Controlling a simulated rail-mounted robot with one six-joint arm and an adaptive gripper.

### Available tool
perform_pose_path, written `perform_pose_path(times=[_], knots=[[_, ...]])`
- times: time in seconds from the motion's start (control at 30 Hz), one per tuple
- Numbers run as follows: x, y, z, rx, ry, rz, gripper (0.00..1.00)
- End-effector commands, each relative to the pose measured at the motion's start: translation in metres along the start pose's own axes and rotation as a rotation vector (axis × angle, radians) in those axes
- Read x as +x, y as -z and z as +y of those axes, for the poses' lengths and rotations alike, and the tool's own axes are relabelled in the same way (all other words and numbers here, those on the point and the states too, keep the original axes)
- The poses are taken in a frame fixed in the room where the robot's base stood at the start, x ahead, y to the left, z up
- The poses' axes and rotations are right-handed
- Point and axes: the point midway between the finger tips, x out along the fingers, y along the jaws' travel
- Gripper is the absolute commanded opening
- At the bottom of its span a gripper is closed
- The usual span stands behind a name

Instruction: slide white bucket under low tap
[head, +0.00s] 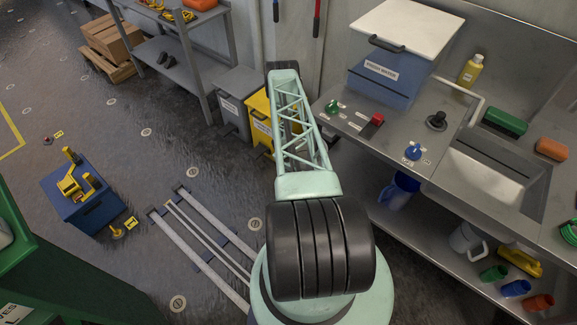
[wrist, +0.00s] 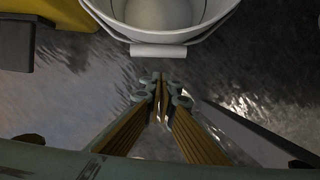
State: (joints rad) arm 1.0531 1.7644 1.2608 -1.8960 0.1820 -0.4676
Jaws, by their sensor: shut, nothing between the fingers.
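The white bucket (wrist: 163,14) shows at the top of the wrist view, cut off by the frame edge. It looks empty, and its handle with a white grip (wrist: 158,50) hangs on the near side. My gripper (wrist: 162,84) is shut and empty, its fingertips just short of the handle grip in the picture, with a small gap between. In the head view my arm hides the gripper, and I cannot make out the bucket there. A tap spout (head: 462,86) bends over the sink in the head view; I cannot make out a separate low tap.
A yellow bin (head: 258,118) and a grey bin (head: 237,92) stand left of the steel sink bench (head: 345,112). A lower shelf (head: 415,232) holds a blue jug (head: 398,190) and several cups.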

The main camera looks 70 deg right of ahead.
Motion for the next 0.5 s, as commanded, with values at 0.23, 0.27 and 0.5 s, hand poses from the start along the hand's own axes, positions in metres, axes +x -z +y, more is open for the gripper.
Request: perform_pose_path(times=[0.23, 0.27, 0.5], knots=[[-0.013, 0.003, 0.000, -0.001, -0.001, -0.001, 0.00], [-0.016, 0.003, 0.000, -0.001, 0.000, -0.001, 0.00], [-0.047, 0.003, 0.000, -0.002, 0.000, -0.001, 0.00]])
